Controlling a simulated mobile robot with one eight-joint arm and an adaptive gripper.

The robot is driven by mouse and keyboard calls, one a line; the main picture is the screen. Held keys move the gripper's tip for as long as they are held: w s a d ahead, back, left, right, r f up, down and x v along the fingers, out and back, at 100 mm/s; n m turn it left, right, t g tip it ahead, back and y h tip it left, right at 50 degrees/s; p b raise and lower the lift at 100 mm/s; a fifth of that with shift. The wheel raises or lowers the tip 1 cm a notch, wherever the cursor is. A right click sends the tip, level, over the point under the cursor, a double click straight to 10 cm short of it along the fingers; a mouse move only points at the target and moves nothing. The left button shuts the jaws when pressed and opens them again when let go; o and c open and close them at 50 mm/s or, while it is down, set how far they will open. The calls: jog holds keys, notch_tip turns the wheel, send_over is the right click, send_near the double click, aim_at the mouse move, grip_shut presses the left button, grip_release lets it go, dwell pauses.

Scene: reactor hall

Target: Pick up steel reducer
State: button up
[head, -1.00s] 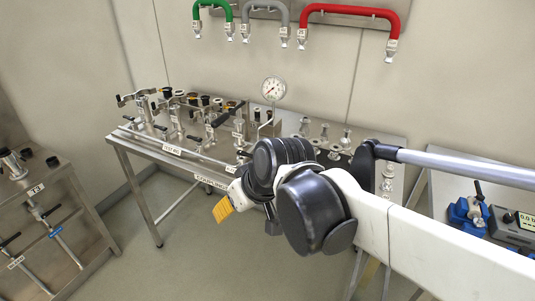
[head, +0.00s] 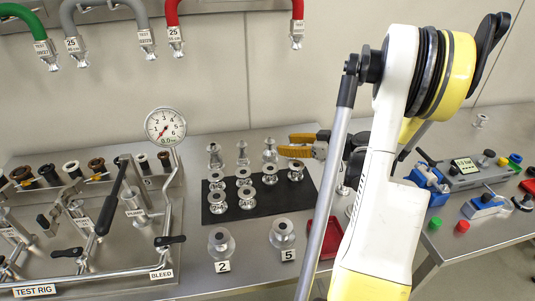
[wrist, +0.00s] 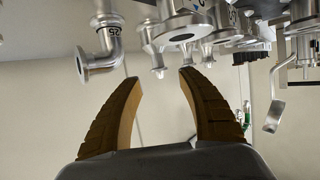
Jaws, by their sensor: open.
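Several small steel flanged fittings stand on the bench. A back row of slim, tapering ones (head: 242,153) stands behind a black mat (head: 228,217) that carries shorter ones (head: 244,176). I cannot tell for sure which is the steel reducer. My gripper (head: 287,144) has orange-brown fingers, is open and empty, and is just right of the back row's right-hand fitting (head: 270,150). A steel elbow (wrist: 105,45) and a flanged fitting (wrist: 180,28) show beyond the fingertips.
A test rig with a gauge (head: 165,127) and black-handled valves fills the bench's left. A red tray (head: 325,238) is partly hidden by my arm. Hoses (head: 180,20) hang above.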

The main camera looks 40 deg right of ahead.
aim_at(270, 141)
jog(key=x, duration=0.3)
jog(key=shift+b, duration=0.3)
jog(key=b+x, duration=0.1)
jog(key=x, duration=0.1)
jog(key=b+x, duration=0.1)
jog(key=x, duration=0.2)
jog(key=shift+d+f, duration=0.1)
jog(key=shift+f, duration=0.2)
jog(key=shift+r, duration=0.15)
grip_shut()
